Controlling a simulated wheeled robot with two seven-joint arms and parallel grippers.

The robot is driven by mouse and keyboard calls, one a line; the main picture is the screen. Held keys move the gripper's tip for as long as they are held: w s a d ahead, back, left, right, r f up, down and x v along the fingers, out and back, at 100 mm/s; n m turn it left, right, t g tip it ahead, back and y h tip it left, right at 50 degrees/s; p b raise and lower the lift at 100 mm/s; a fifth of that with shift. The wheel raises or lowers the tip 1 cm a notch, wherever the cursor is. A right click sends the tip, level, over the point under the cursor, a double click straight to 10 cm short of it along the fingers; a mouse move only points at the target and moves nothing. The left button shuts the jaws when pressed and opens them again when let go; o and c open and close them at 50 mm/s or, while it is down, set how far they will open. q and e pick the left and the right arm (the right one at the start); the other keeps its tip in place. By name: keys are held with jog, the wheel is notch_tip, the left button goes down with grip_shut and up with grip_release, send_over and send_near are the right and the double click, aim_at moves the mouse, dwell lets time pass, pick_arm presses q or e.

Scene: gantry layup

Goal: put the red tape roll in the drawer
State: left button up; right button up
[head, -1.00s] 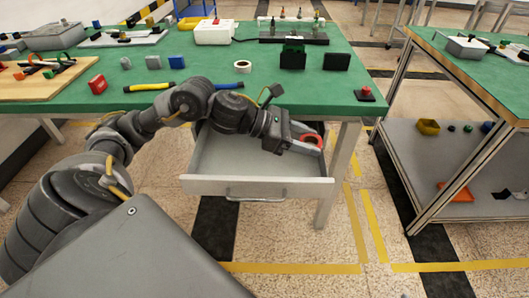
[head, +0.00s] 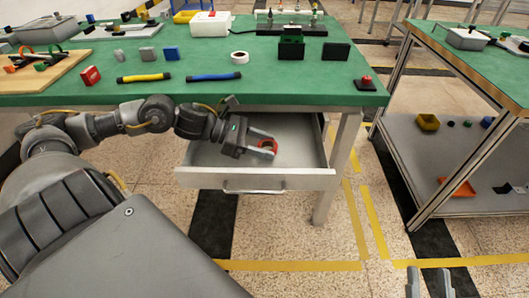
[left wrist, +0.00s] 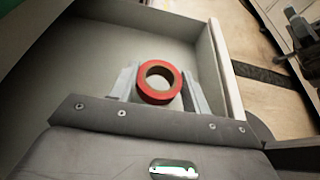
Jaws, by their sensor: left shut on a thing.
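The red tape roll (head: 267,146) is between the fingers of my left gripper (head: 264,145), which is shut on it. In the left wrist view the red tape roll (left wrist: 159,82) shows its round hole, with a finger on each side. The open drawer (head: 255,179) hangs under the green table. My left gripper and the roll are over the drawer's interior, inside its walls in both views. I cannot tell whether the roll touches the drawer floor. My right gripper (head: 430,283) shows only at the bottom edge, with its two fingers apart and nothing between them.
The green table (head: 300,82) has its front edge just above the drawer. A white tape roll (head: 239,58), blue and yellow handled tools, small blocks and a red button (head: 366,83) lie on it. A second bench (head: 460,60) stands at the right. The drawer interior looks otherwise empty.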

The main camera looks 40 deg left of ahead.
pick_arm(q)
notch_tip(320, 180, down, 3)
jog(key=shift+r, duration=0.1)
jog(key=shift+d, duration=0.1)
pick_arm(e)
jog(key=shift+d+r+t, duration=0.3)
jog(key=shift+r+t, duration=0.2)
jog(key=shift+t, duration=0.1)
pick_arm(q)
jog(key=shift+b, duration=0.3)
jog(key=o, duration=1)
jog(key=shift+c, duration=0.2)
pick_arm(e)
jog(key=shift+d+r+t, duration=0.15)
jog(key=shift+r+t, duration=0.05)
jog(key=shift+t, duration=0.1)
